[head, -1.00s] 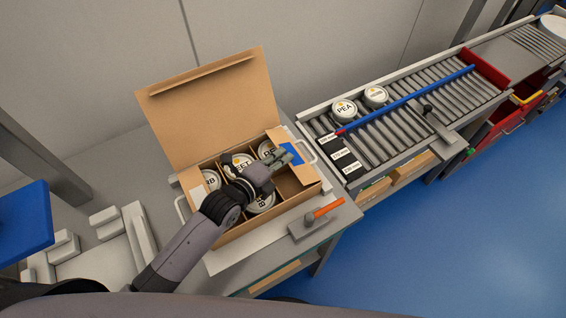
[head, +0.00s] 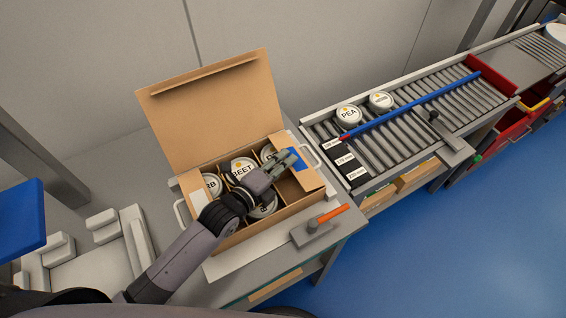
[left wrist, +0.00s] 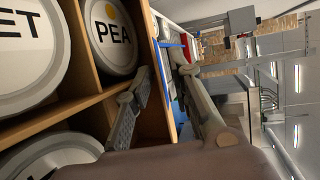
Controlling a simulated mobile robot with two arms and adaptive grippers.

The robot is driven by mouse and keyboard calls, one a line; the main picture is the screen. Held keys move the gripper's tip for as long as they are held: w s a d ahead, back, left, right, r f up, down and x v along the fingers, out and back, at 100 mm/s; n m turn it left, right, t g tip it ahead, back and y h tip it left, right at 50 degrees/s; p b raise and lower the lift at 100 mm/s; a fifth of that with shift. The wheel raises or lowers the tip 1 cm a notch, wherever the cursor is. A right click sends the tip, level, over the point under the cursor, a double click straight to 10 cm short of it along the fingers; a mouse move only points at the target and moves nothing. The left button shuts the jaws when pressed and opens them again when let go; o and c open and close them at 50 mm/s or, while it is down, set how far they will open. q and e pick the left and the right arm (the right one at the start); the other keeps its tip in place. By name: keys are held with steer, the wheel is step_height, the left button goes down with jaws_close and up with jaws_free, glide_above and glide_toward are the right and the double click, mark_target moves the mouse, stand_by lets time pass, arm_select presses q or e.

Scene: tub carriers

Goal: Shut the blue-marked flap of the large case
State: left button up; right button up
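The large case (head: 240,236) is an open cardboard carton on the table, its tall lid (head: 215,110) standing up at the back. It holds several round white tubs in compartments; one PEA tub (left wrist: 110,35) shows in the left wrist view. The blue-marked flap (head: 306,180) is at the case's right end, its blue patch (head: 298,157) partly behind my left gripper (head: 286,160). That gripper is open, its fingers apart over the right end of the case. My right gripper is out of view.
A roller conveyor (head: 400,125) with two tubs and a blue bar runs to the right. A grey fixture (head: 105,225) and blue panel (head: 18,220) are at left.

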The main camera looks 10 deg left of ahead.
arm_select(q)
steer(key=shift+s+f, duration=0.15)
steer(key=shift+s+a, duration=0.2)
steer(key=shift+s, duration=0.05)
steer(key=shift+r+v, duration=0.2)
steer(key=shift+v, duration=3.4)
